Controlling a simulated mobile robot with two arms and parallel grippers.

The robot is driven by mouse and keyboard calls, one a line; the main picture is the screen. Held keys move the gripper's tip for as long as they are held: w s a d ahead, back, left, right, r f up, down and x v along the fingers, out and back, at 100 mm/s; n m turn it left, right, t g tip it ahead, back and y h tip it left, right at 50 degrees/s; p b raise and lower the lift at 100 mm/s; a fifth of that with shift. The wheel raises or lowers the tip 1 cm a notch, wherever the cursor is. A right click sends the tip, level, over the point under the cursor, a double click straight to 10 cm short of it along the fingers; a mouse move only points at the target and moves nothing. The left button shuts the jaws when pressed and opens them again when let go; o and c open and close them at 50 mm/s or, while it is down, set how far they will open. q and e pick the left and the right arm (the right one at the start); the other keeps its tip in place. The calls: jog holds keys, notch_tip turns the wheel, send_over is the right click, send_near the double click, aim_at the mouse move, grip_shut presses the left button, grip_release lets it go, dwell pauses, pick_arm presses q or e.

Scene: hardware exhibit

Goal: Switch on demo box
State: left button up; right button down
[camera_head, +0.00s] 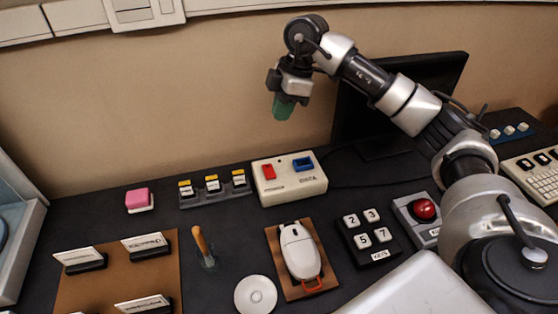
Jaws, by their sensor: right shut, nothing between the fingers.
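The demo box appears to be the cream box (290,190) on the dark table near the wall, with a red switch (269,172) on its left and a blue switch (303,163) on its right. Its front lettering is too small to read. My right gripper (282,107), with green fingertips, points down above the table. It is shut and empty, and appears above the box, apart from it. My left gripper is out of view.
A row of three yellow-topped switches (214,187) stands left of the box. A white mouse (299,250) on a brown board, a numbered key block (368,237) and a red button (424,209) lie in front. A dark monitor (440,72) stands behind my right arm.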

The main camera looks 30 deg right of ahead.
aim_at(268, 171)
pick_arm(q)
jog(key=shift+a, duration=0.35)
pick_arm(e)
jog(key=shift+a+r, duration=0.1)
jog(key=shift+a, duration=0.1)
jog(key=x, duration=0.8)
jog(key=d+p+x, duration=0.1)
jog(key=x, duration=0.3)
jog(key=shift+a+f, duration=0.15)
jog(key=shift+f, duration=0.35)
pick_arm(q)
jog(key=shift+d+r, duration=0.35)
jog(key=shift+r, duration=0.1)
pick_arm(e)
jog(key=shift+f, duration=0.6)
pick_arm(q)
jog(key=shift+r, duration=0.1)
pick_arm(e)
jog(key=shift+f, duration=0.1)
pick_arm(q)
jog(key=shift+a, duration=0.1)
pick_arm(e)
jog(key=shift+f, duration=0.2)
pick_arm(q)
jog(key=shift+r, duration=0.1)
